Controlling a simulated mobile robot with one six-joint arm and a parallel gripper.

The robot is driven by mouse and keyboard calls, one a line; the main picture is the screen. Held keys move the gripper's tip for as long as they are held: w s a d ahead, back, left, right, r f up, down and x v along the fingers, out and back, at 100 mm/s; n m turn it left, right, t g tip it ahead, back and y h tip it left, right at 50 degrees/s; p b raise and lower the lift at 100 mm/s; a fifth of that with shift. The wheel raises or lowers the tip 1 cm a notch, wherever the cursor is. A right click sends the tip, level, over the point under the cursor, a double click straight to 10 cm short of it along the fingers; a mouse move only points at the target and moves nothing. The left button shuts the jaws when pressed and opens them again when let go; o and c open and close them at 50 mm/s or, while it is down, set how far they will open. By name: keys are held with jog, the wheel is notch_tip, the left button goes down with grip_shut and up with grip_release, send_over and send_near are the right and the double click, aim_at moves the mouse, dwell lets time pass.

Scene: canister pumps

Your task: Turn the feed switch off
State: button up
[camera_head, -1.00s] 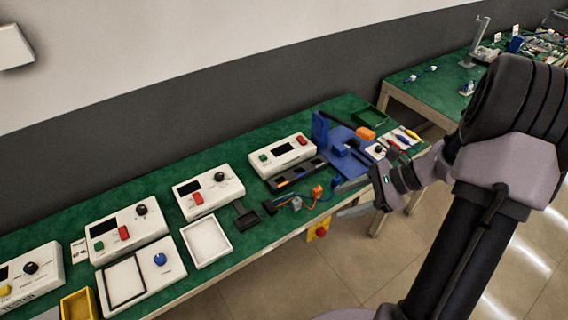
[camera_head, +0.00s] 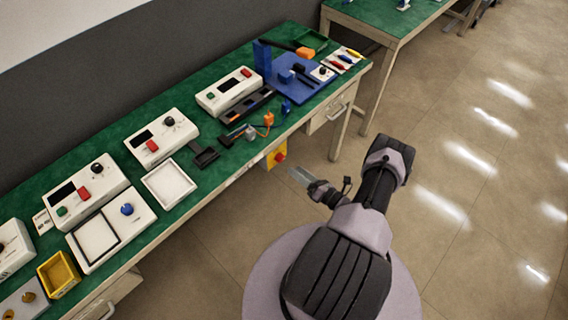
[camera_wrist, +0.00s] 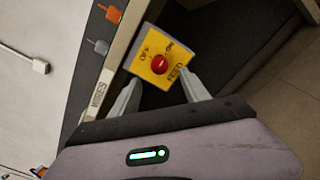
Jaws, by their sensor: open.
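The feed switch is a yellow box (camera_wrist: 163,58) with a round red knob (camera_wrist: 160,64) and the letters OFF, ON and FEED. It is fixed below the bench's front edge. In the head view the yellow box (camera_head: 270,160) shows under the green top, with the red knob (camera_head: 280,157) facing the floor side. My gripper (camera_wrist: 158,92) is open and empty in the wrist view, its fingers pointing at the box with the knob between and beyond them. In the head view my gripper (camera_head: 296,176) is just right of and below the switch, apart from it.
The green bench (camera_head: 225,150) holds white boxes with buttons, a white tray (camera_head: 169,185), a yellow bin (camera_head: 59,275) and a blue fixture (camera_head: 300,80). A drawer handle (camera_head: 337,112) sticks out right of the switch. The floor in front is clear.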

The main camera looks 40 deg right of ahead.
aim_at(282, 160)
jog(key=w, duration=0.4)
jog(key=w+b, duration=0.1)
jog(key=w, duration=0.1)
jog(key=shift+w+a, duration=0.35)
jog(key=shift+a, duration=0.05)
jog(key=shift+c, duration=0.2)
grip_shut()
